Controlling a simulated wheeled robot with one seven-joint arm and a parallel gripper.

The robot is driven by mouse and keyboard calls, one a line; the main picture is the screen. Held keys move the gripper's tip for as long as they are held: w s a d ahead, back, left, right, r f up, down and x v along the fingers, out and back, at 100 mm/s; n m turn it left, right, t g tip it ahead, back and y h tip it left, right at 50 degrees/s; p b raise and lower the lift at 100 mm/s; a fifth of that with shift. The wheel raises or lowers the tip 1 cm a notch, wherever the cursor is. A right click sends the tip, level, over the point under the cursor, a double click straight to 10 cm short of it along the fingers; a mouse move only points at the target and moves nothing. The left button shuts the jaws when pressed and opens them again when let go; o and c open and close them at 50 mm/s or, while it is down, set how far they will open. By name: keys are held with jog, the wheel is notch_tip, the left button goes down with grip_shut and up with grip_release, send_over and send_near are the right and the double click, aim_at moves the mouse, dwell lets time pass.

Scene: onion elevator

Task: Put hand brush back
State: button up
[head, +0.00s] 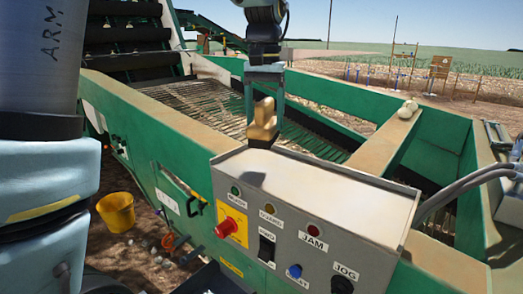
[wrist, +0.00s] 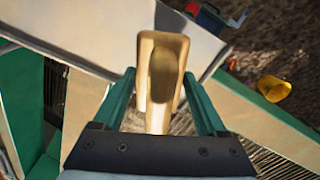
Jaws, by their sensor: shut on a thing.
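The hand brush (head: 263,124) has a tan wooden body and is held upright in my gripper (head: 264,100). It is in front of the grating, at the back edge of the grey control box. A dark strip shows under its lower end; I cannot tell whether the brush touches the box or the ledge. In the wrist view the brush (wrist: 160,75) stands between the two green fingers of my gripper (wrist: 160,98), and its far end is over the grey box. The fingers are closed on its sides.
The control box (head: 315,195) has labelled buttons, including JAM and JOG. A yellow bucket (head: 116,212) stands on the ground at left. Green machine walls surround the slatted bed (head: 215,112). Cables run at far right.

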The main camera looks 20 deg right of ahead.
aim_at(265, 100)
jog(key=shift+f+p, duration=0.7)
jog(key=shift+f, duration=2.9)
jog(key=shift+f, duration=0.1)
jog(key=o, duration=1.5)
jog(key=shift+o, duration=0.2)
notch_tip(265, 100, up, 12)
jog(key=shift+r+b, duration=0.15)
jog(key=shift+b, duration=0.85)
